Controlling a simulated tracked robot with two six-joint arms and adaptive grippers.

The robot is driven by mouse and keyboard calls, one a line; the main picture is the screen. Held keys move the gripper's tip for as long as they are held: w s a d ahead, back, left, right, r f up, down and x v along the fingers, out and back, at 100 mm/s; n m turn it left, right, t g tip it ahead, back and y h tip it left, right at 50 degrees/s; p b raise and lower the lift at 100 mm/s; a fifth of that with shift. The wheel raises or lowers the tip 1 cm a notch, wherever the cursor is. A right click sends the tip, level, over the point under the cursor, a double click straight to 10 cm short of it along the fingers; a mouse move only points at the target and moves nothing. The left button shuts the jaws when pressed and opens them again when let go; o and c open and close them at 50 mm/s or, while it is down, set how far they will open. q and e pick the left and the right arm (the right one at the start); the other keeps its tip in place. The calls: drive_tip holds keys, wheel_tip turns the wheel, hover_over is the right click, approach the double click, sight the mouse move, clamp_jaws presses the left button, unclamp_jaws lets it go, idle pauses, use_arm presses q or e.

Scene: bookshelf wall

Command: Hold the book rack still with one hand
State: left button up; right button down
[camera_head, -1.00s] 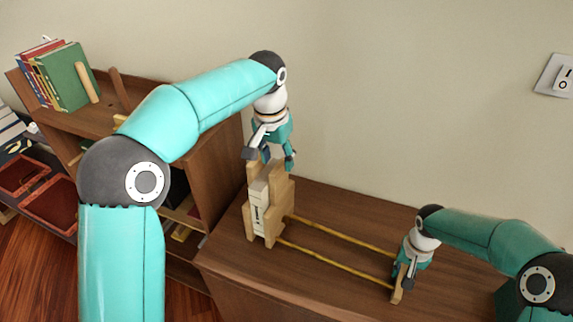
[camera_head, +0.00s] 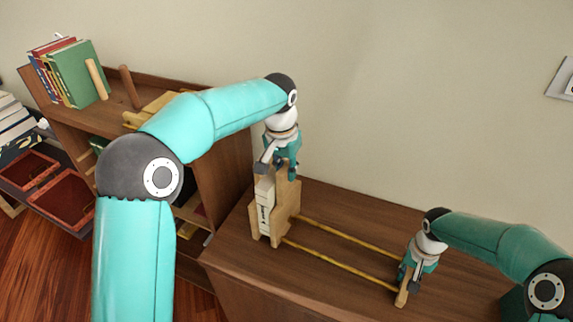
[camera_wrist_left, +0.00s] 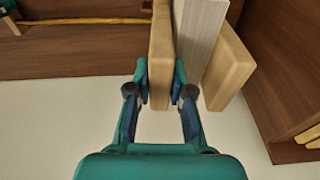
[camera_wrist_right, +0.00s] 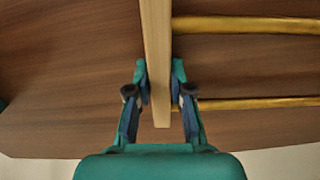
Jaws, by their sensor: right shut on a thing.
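The book rack (camera_head: 345,234) lies on the brown cabinet top, with wooden end panels joined by two yellowish rods. Its right end panel (camera_head: 403,290) stands between the fingers of my right gripper (camera_head: 410,272), which is shut on it; the right wrist view shows this panel (camera_wrist_right: 156,60) too. A white book (camera_head: 265,208) stands upright at the rack's left end between wooden panels. My left gripper (camera_head: 276,170) is above that end. In the left wrist view its open fingers (camera_wrist_left: 160,85) straddle one wooden panel (camera_wrist_left: 160,50), close to its faces; the book (camera_wrist_left: 198,35) is beside it.
Red trays (camera_head: 65,200) lie farther left. The cabinet top (camera_head: 330,203) around the rods is bare. The wall (camera_head: 430,90) rises close behind.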

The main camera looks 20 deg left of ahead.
use_arm(q)
clamp_jaws()
drive_tip(key=s+d, duration=0.1)
drive_tip(key=d, duration=1.4)
drive_tip(key=shift+s, duration=0.15)
drive_tip(key=o, duration=0.8)
unclamp_jaws()
drive_tip(key=shift+o, duration=0.2)
drive_tip(key=shift+r, duration=0.1)
wheel_tip(320, 180, up, 12)
drive_tip(key=s, duration=0.1)
drive_tip(key=shift+s+f, duration=0.2)
drive_tip(key=shift+s, duration=0.15)
